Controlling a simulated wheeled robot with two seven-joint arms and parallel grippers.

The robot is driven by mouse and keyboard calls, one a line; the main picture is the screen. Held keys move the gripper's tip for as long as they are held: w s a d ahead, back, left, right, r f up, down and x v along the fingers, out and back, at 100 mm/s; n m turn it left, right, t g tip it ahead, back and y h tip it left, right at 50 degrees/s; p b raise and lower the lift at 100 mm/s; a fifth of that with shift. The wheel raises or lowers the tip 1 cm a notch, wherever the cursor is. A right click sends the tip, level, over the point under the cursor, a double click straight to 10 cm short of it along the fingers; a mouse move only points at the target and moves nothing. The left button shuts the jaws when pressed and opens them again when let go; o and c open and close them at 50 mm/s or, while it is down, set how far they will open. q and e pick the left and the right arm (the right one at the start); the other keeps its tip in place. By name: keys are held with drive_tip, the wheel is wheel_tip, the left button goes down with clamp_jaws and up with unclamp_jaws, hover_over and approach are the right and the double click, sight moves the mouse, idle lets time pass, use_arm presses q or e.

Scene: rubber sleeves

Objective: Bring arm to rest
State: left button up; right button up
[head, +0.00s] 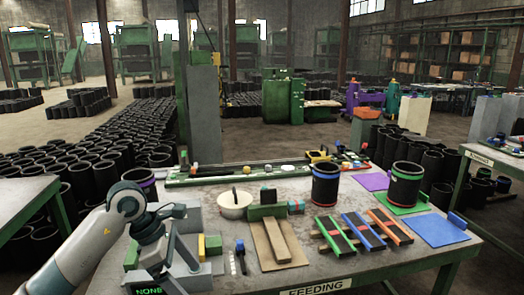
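My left arm comes in from the lower left over the left end of the grey worktable (330,262). Its dark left gripper (172,213) is above or in front of a grey fixture (190,262); I cannot tell if they touch. Its fingers are too small and dark to show whether they are open or shut. My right arm and gripper are out of view. A black sleeve with a blue band (325,186) stands upright on the table. Another with red and green bands (405,187) stands right of it, at the green mat.
A white lidded pot (234,204), a wooden board (277,246) and slatted pieces with blue (363,231) and red (389,227) strips lie on the table. A blue mat (433,230) lies bare at right. A grey post (204,112) rises behind. Many black sleeves stand on the floor.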

use_arm(q)
drive_tip(key=w+d+f+n+t+h, duration=0.2)
drive_tip(key=d+f+n+h, duration=0.8)
drive_tip(key=d+n+h, duration=0.25)
drive_tip(key=a+f+n+t+y, duration=0.4)
drive_tip(key=f+n+t, duration=0.2)
drive_tip(key=f+n, duration=0.55)
drive_tip(key=a+f+n+t+y, duration=0.4)
drive_tip(key=a+f+n+t, duration=0.15)
drive_tip(key=f+n, duration=0.65)
drive_tip(key=s+a+f+n+g+y, duration=0.2)
drive_tip(key=s+a+f+n+y, duration=0.15)
drive_tip(key=s+f, duration=0.65)
drive_tip(key=s+a+f+n+g+y, duration=0.15)
drive_tip(key=s+f+n+y, duration=0.35)
drive_tip(key=f, duration=0.9)
drive_tip(key=s+f+n+g, duration=0.1)
drive_tip(key=s+f, duration=0.3)
drive_tip(key=s, duration=0.4)
drive_tip(key=s+a+f+n+g, duration=0.1)
drive_tip(key=s+f+n+g, duration=0.1)
drive_tip(key=s, duration=0.7)
drive_tip(key=s+f+n+g, duration=0.1)
drive_tip(key=s+f+g, duration=0.2)
drive_tip(key=s+f, duration=0.4)
drive_tip(key=shift+s+a, duration=0.3)
drive_tip(key=shift+s, duration=0.9)
drive_tip(key=shift+n, duration=0.25)
